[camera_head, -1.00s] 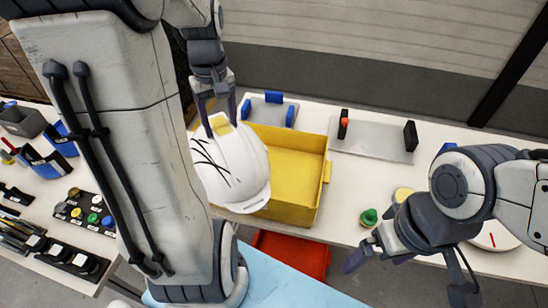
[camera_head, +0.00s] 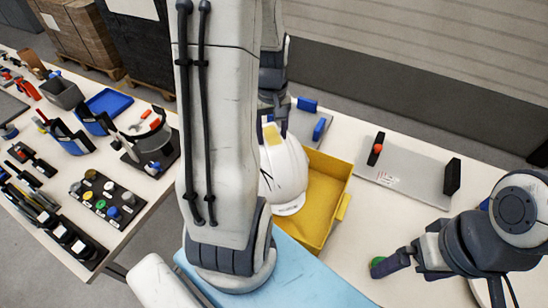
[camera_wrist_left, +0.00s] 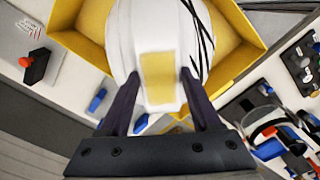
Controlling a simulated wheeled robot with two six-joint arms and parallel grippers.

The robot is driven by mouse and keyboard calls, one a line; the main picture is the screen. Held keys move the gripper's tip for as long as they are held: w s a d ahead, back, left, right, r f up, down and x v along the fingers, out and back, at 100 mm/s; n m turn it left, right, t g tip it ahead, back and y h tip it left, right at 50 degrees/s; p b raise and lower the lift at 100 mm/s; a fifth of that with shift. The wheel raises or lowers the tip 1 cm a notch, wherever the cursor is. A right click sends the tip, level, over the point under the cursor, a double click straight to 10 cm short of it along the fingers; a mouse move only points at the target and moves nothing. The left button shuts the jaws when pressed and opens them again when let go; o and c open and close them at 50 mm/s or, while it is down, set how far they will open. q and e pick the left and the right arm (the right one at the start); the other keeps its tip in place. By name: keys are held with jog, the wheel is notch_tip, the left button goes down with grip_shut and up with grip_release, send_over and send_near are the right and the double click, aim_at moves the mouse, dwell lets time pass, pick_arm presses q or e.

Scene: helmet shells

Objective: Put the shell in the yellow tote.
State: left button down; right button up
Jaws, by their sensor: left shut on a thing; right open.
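The white helmet shell (camera_head: 286,172), with a yellow patch and black lines on it, is partly hidden by my left arm in the head view. It also shows in the left wrist view (camera_wrist_left: 158,40), with the yellow patch between the fingers. My left gripper (camera_head: 270,125) is shut on the shell; its two fingers (camera_wrist_left: 158,90) flank the patch. The yellow tote (camera_head: 322,208) is an open box on the table, below and behind the shell. I cannot tell whether the shell touches the tote. My right gripper (camera_head: 385,268) is open and empty near a green object.
A grey plate fixture (camera_head: 405,172) with black uprights stands right of the tote. The green object (camera_head: 377,262) is at the table's front. A left table (camera_head: 130,225) carries tools, trays and several coloured knobs. A light blue surface (camera_head: 310,270) is in front.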

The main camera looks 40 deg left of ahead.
pick_arm(q)
notch_tip(320, 180, down, 9)
jog(key=shift+f+p, duration=0.2)
jog(key=shift+p, duration=0.35)
jog(key=shift+f, duration=0.15)
jog(key=shift+f, duration=0.2)
jog(key=shift+c, duration=0.5)
grip_release()
jog(key=shift+r, duration=0.15)
